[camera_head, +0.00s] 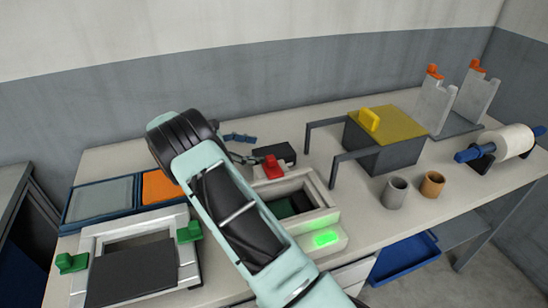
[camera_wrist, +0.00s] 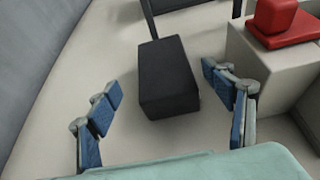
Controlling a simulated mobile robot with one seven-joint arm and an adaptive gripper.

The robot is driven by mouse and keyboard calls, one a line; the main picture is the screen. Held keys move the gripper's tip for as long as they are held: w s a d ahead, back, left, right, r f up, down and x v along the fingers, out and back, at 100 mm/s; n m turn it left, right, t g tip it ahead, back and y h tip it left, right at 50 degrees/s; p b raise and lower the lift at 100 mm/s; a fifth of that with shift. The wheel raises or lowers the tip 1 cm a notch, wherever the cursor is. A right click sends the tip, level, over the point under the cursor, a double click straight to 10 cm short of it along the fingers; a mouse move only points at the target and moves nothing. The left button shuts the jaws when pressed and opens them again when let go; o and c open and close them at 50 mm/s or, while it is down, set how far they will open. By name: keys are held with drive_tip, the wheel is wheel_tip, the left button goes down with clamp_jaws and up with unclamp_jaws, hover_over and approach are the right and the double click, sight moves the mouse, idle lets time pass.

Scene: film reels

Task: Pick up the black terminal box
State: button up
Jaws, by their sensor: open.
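The black terminal box (camera_wrist: 168,78) lies on the bench top in the wrist view, between and slightly beyond the blue fingertips of my gripper (camera_wrist: 161,86). The gripper is open, with a clear gap on both sides of the box and no visible contact. In the head view the black box (camera_head: 284,152) sits behind a red knob, and part of it is hidden. My gripper (camera_head: 241,147) shows there just left of the box, partly hidden by my arm.
A pale block with a red knob (camera_wrist: 282,22) stands close right of the box; the knob also shows in the head view (camera_head: 272,167). A grey bin with yellow lid (camera_head: 390,125) and dark rails stands to the right. The wall runs behind.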

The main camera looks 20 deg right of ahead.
sight(273, 151)
drive_tip(key=x, duration=0.6)
drive_tip(key=shift+s+d+p, duration=0.2)
drive_tip(key=shift+d+p, duration=0.1)
drive_tip(key=shift+p, duration=0.05)
drive_tip(key=shift+r, duration=0.15)
drive_tip(key=c, duration=1.9)
